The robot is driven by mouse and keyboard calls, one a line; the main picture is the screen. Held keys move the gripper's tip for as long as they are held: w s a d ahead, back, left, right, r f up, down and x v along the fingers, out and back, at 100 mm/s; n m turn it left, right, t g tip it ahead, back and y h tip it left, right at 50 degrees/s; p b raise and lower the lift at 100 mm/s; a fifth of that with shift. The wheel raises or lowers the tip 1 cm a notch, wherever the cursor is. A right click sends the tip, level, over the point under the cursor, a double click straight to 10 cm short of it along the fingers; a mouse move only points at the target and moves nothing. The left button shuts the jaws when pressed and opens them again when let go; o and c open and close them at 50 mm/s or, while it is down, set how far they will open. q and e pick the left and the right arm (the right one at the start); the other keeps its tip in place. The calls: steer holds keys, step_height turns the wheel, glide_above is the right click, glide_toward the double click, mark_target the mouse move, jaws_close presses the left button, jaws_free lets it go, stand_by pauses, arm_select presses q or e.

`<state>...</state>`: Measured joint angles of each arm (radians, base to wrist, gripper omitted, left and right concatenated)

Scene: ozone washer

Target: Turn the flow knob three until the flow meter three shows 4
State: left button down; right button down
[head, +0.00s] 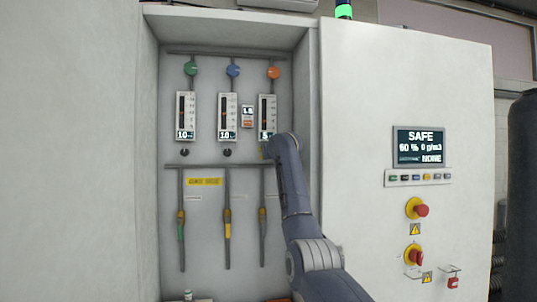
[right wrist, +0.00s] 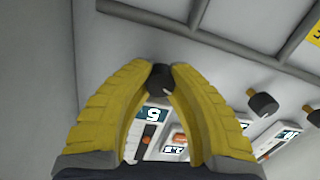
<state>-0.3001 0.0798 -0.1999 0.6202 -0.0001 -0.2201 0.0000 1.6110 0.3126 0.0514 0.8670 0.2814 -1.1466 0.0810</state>
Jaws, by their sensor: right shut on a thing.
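Flow meter three (head: 267,117) is the rightmost of the three white gauges in the recess, and its display appears to read 5. It also shows in the right wrist view (right wrist: 153,114), where the digit looks like 5. Flow knob three (right wrist: 160,80) is a small black knob below that meter. The yellow fingers of my right gripper (right wrist: 161,72) are closed around the knob from both sides. My left gripper is not in view.
Flow meters one (head: 185,116) and two (head: 228,117) appear to read 10, with black knobs (head: 184,152) below them. Pipes (head: 227,165) run close under the knobs. A small LS display (head: 248,112) sits left of meter three. The recess wall stands right of my arm.

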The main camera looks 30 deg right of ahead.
steer(key=shift+n, duration=1.4)
steer(key=c, duration=1.1)
jaws_free()
steer(key=shift+o, duration=0.2)
steer(key=f+v, duration=0.1)
steer(key=v, duration=1.1)
steer(key=shift+r, duration=0.5)
steer(key=shift+a, duration=0.1)
